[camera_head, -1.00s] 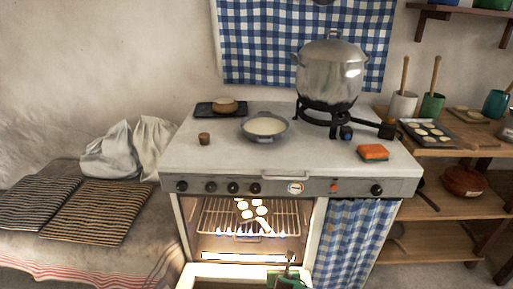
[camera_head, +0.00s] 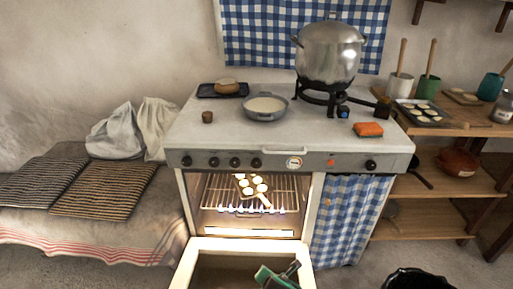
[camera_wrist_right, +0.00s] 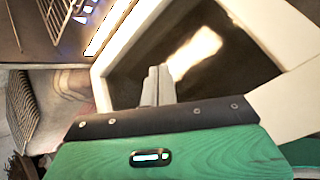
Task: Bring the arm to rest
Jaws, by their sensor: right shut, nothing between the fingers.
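My right gripper (camera_head: 293,267) is at the bottom of the head view, over the lowered oven door (camera_head: 208,262). It is empty, and in the right wrist view its two grey fingers (camera_wrist_right: 158,86) are together in front of the door's dark inner panel (camera_wrist_right: 205,50). The oven is open and lit, with a small tray of pale rounds (camera_head: 251,184) on its wire rack (camera_head: 285,193). My left gripper does not show.
On the stove top stand a large steel pot (camera_head: 329,52), a grey bowl (camera_head: 265,107) and an orange sponge (camera_head: 368,129). A black container (camera_head: 418,280) is on the floor at lower right.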

